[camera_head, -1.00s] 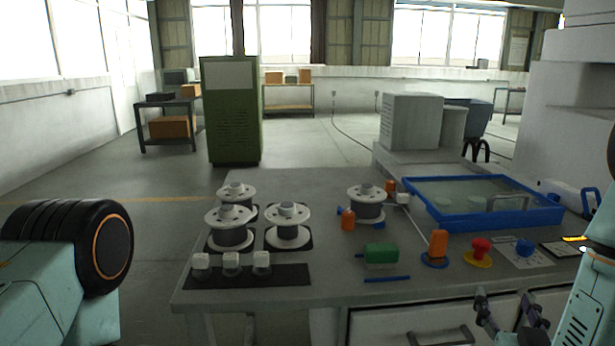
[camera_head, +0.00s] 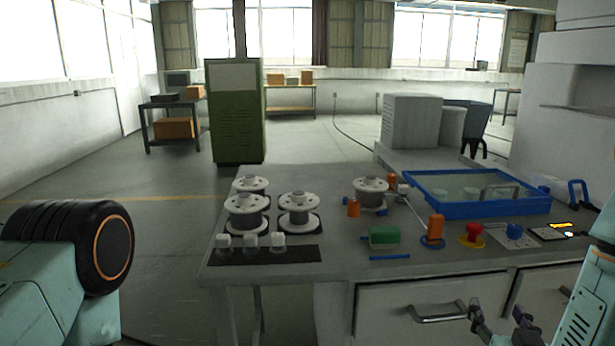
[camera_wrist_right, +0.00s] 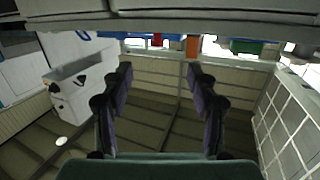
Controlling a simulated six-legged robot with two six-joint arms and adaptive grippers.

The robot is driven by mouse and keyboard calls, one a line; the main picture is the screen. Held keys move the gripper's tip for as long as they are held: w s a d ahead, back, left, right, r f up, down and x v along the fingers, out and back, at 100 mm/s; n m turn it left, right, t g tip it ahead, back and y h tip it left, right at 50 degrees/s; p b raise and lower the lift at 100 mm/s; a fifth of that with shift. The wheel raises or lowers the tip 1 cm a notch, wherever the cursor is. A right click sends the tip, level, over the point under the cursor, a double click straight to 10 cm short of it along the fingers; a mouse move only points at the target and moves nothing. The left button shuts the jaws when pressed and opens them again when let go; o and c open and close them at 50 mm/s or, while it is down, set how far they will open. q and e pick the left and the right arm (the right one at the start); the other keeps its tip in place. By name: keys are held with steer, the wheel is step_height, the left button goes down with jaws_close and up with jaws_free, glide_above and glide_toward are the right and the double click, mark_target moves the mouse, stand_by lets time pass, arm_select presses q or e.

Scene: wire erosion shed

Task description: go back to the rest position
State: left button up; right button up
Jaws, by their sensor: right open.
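My right gripper (camera_head: 500,322) is low at the lower right of the head view, in front of the bench's drawer fronts. Its fingers are apart with nothing between them. It also shows in the right wrist view (camera_wrist_right: 160,90), where the two dark fingers stand apart over floor and paneling. My left arm comes in from the left edge of the head view, and only its link and a black round joint show. The left gripper itself is out of view.
The workbench (camera_head: 340,262) holds several white wire spools (camera_head: 299,212), a blue-rimmed tray (camera_head: 480,211), a green block (camera_head: 384,237), a red button (camera_head: 473,232) and orange pieces. A drawer handle (camera_head: 438,313) sticks out near my right gripper. A green cabinet (camera_head: 236,110) stands behind; floor at left is clear.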

steer(key=s+a+f+g+y, duration=0.2)
steer(key=a+f+g+y, duration=0.15)
steer(key=f, duration=0.55)
steer(key=s+a+f+n+g, duration=0.1)
steer(key=s+f+g, duration=0.3)
steer(key=s, duration=0.5)
steer(key=s+a+f+n+g+y, duration=0.1)
steer(key=s+a+f+g, duration=0.2)
steer(key=s+f, duration=0.4)
steer(key=s+a+f+n+g, duration=0.1)
steer(key=s+f+g, duration=0.4)
steer(key=s, duration=0.6)
steer(key=shift+a+f, duration=0.45)
steer(key=shift+f, duration=0.15)
